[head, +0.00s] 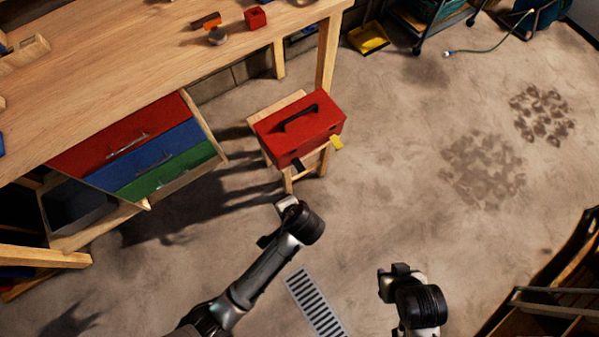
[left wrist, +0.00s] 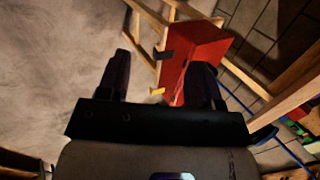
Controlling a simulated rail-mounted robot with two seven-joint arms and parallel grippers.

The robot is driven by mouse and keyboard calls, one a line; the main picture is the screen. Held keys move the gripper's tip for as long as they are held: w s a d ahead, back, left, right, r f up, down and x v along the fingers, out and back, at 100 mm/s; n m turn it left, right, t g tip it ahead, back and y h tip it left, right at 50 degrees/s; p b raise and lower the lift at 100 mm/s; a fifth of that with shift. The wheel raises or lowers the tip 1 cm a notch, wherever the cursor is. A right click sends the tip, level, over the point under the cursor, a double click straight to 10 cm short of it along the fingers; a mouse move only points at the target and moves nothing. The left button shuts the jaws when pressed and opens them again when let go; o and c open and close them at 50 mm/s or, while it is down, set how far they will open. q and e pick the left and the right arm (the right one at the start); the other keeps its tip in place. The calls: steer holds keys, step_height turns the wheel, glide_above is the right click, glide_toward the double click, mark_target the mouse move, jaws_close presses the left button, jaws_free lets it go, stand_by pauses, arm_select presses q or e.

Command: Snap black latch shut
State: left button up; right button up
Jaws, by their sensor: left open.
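A red toolbox (head: 300,128) with a black handle (head: 301,115) sits on a small wooden stool. Its lid looks closed. The black latch (head: 298,163) is on the side facing me, near the left end, and appears to stick out. It also shows in the left wrist view (left wrist: 164,55). A yellow latch (head: 337,142) sticks out near the right end of that side. My left gripper (head: 285,204) is open and empty, short of the toolbox; its fingers (left wrist: 163,62) frame the box in the wrist view. My right gripper (head: 394,270) is farther off at the lower right; its fingers are unclear.
A wooden workbench (head: 120,60) with red, blue and green drawers (head: 155,160) stands at the left, its leg close behind the stool (head: 287,180). A floor grate (head: 315,303) lies between my arms. A yellow tray (head: 368,38) lies farther back. The floor right of the stool is clear.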

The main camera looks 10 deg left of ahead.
arm_select(q)
steer(key=w+d+f+m+t+y+b, duration=0.2)
steer(key=w+d+f+m+b, duration=0.15)
steer(key=f+b, duration=0.7)
steer(key=w+d+f+m+t+y+b, duration=0.25)
steer(key=w+d+f+b, duration=0.2)
steer(key=f+b, duration=0.55)
steer(key=m+t+y+b, duration=0.6)
steer(key=m+t+b, duration=0.3)
steer(key=m+b, duration=0.3)
glide_toward(299, 166)
steer(key=shift+n+g, duration=0.25)
steer(key=shift+n, duration=0.05)
steer(key=x, duration=0.7)
steer(key=shift+w+a+f, duration=0.1)
steer(key=shift+w+a, duration=0.15)
steer(key=shift+x, duration=1)
steer(key=shift+h, duration=0.25)
